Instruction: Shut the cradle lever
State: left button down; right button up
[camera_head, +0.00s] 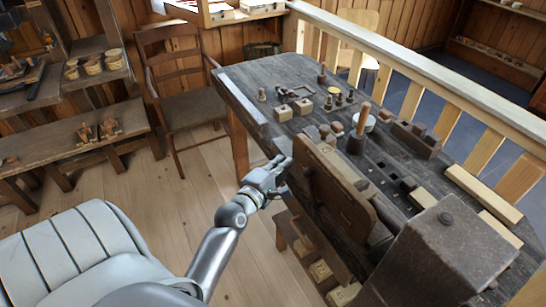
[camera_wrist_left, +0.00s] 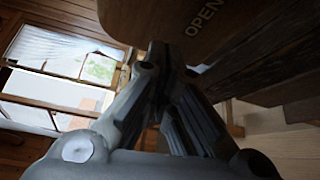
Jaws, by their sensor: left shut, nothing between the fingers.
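A long brown wooden piece (camera_head: 338,190) stands on edge along the near side of the workbench (camera_head: 262,72); I take it to be part of the cradle, but cannot tell which part is the lever. My left gripper (camera_head: 280,163) is at its left end, shut and empty. In the left wrist view the closed fingers (camera_wrist_left: 160,55) reach up to the underside of a dark wooden board (camera_wrist_left: 235,25) marked "OPEN". I cannot tell whether they touch it. My right gripper is out of view.
A dark wooden box-like block (camera_head: 445,250) stands at the near right. A chair (camera_head: 182,75) is behind left. The floor (camera_head: 190,190) left of the bench is clear.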

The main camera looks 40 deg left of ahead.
aim_at(312, 189)
pick_arm(q)
jog(key=d, duration=0.2)
jog(key=s+d+p, duration=0.1)
jog(key=d, duration=0.1)
jog(key=shift+s+r, duration=0.1)
jog(key=shift+r, duration=0.3)
jog(key=shift+a, duration=0.1)
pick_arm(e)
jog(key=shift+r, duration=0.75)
pick_arm(q)
jog(key=shift+f, duration=0.1)
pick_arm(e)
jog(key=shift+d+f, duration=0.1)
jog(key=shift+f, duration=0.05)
